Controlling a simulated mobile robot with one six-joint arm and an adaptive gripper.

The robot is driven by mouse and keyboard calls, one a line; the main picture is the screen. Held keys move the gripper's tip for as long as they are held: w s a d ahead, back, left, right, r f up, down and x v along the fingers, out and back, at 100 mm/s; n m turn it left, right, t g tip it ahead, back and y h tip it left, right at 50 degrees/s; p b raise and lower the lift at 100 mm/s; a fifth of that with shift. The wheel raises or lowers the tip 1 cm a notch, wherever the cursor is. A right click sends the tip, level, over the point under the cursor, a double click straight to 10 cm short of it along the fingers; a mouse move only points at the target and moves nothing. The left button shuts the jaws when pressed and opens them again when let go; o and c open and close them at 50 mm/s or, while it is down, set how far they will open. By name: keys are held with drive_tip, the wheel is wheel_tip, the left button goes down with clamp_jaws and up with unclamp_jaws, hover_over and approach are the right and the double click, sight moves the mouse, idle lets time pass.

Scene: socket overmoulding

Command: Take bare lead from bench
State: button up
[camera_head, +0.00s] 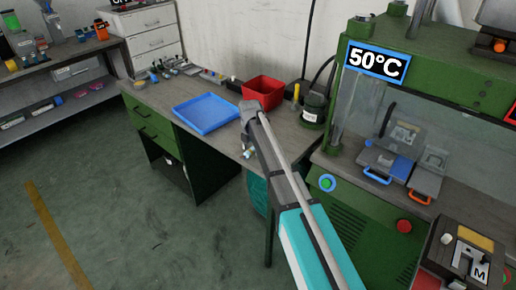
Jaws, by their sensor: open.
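My arm reaches up from the bottom over the near edge of the grey bench (224,131). My gripper (248,153) is small and partly hidden by my own arm links. It is open, close to the bench's front edge, right of the blue tray. I cannot make out a bare lead for sure. Several small parts (168,70) lie at the back left of the bench, too small to tell apart.
A blue tray (176,113) lies flat on the bench. A red bin (264,91) stands behind it. On the right is a green press (350,115) with a 50°C sign (377,64). A shelf (60,73) stands at the left. The floor in front is clear.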

idle(0.5)
clamp_jaws()
